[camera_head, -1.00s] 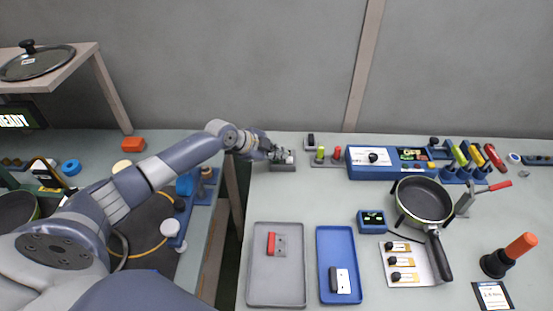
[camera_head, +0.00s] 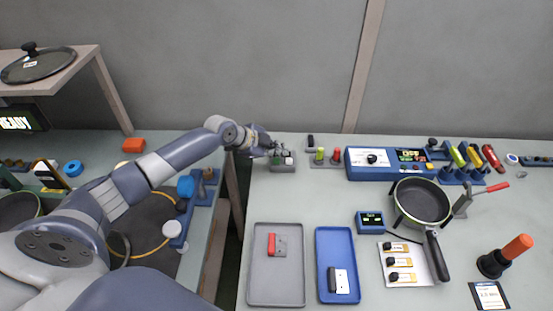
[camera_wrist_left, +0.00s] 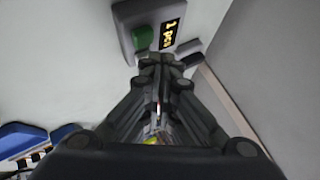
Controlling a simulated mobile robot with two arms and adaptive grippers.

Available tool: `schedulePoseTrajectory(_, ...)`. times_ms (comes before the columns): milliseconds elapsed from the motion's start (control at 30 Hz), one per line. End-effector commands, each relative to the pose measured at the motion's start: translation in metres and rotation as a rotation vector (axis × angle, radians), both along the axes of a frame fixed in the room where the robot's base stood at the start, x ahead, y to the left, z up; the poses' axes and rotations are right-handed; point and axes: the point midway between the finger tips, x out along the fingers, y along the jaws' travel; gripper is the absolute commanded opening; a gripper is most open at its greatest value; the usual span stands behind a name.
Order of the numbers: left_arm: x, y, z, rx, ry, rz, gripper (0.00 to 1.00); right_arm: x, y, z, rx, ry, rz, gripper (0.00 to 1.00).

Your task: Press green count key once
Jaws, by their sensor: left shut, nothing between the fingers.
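The green count key (camera_wrist_left: 143,38) sits on a grey counter unit (camera_wrist_left: 124,22) beside a lit display (camera_wrist_left: 171,34) that reads "1 pcs" in the left wrist view. In the head view the small grey unit (camera_head: 284,168) stands at the back left of the right-hand table. My left gripper (camera_head: 272,149) is at the unit's back left edge, shut and empty. In the left wrist view its fingertips (camera_wrist_left: 157,58) lie just below the key and display in the picture. The key is not covered there; I cannot tell whether the tips touch the unit. My right gripper is not in view.
A grey tray (camera_head: 276,304), a blue tray (camera_head: 337,231) and a pan (camera_head: 422,202) are further forward. A gap separates the two tables.

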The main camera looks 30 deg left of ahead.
Motion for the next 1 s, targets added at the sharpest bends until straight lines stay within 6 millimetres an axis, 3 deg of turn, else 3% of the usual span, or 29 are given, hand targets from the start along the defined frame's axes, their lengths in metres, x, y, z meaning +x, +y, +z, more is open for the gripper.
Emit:
schedulePoseTrajectory(433,0.0,0.0,0.046,0.001,-0.001,0.0,0.0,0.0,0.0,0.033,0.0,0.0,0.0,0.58)
schedulePoseTrajectory(1000,0.0,0.0,0.046,0.0,-0.001,0.001,0.0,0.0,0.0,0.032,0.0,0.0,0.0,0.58)
